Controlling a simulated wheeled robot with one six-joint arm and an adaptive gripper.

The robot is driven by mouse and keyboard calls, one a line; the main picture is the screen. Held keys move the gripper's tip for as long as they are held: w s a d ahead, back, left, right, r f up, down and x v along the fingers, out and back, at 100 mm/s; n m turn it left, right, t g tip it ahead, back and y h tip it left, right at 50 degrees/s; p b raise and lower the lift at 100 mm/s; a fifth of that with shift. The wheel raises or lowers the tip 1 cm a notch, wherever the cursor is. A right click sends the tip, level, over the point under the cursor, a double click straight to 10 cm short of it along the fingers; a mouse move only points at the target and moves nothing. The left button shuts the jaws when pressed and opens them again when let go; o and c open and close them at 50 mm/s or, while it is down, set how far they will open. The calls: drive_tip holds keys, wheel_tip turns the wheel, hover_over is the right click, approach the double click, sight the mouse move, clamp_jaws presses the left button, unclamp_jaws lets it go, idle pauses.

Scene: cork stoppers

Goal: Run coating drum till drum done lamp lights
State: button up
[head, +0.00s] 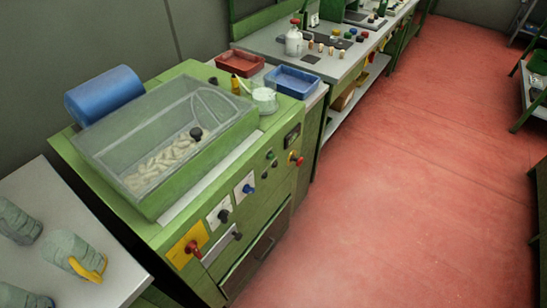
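The coating drum machine (172,225) is a green cabinet at the left of the head view. On top is a clear lidded trough (165,140) with many pale stoppers (165,160) inside and a black knob on its lid. The lid looks closed. The front panel has a red knob on a yellow plate (194,249), a black knob (223,215), a blue knob (249,188), a red knob (297,161), small green and dark buttons or lamps (271,156) and a dark display (292,136). I cannot tell whether any lamp is lit. My gripper is not in view.
A blue cylinder (104,94) sits behind the trough. A grey table (45,190) holds rolled greyish items at the lower left. The red floor (400,190) is clear.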

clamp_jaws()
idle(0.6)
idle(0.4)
